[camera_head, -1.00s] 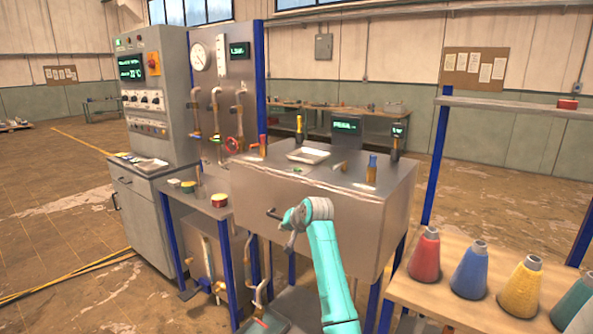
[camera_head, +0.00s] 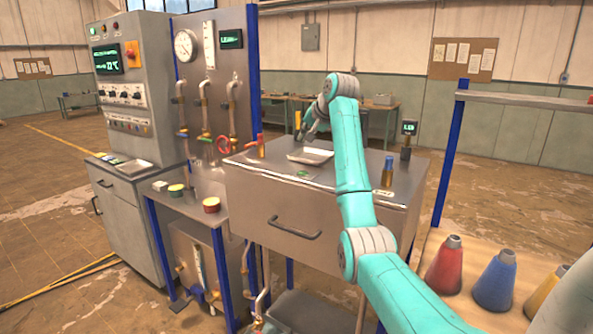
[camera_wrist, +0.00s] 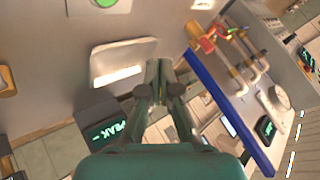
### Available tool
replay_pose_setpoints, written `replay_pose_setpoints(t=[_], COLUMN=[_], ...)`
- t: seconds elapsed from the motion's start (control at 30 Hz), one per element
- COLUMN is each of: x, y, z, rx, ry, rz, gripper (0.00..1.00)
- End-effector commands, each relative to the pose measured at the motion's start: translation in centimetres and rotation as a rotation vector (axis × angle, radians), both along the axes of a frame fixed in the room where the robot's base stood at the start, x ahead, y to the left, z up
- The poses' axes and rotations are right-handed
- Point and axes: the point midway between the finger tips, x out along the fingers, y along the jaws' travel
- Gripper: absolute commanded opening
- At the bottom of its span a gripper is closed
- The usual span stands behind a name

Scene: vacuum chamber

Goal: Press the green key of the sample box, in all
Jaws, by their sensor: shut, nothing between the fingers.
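A round green key (camera_wrist: 105,2) on a pale plate is cut off by the top edge of the wrist view. In the head view a small green patch (camera_head: 304,174) lies on the metal top in front of the tray, and looks like the same key. My gripper (camera_head: 309,130) is above the back of the metal top, beyond the tray, partly hidden by my own arm. In the wrist view my gripper (camera_wrist: 158,68) has its fingers together with nothing between them, near the tray's edge and apart from the key.
A shallow white tray (camera_head: 316,157) lies on the metal top (camera_head: 345,182). A blue-topped post (camera_head: 387,172) stands at its right, an orange-red post (camera_head: 261,146) at its left. Coloured cones (camera_head: 445,266) stand at front right.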

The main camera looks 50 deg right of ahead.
Motion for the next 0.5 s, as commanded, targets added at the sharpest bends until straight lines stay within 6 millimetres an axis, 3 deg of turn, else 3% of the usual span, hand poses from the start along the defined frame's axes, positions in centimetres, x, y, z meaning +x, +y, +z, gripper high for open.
replay_pose_setpoints(t=[0.5], x=[-0.01], y=[0.0], z=[-0.84], rx=[0.002], ry=[0.002], rz=[0.0], gripper=[0.0])
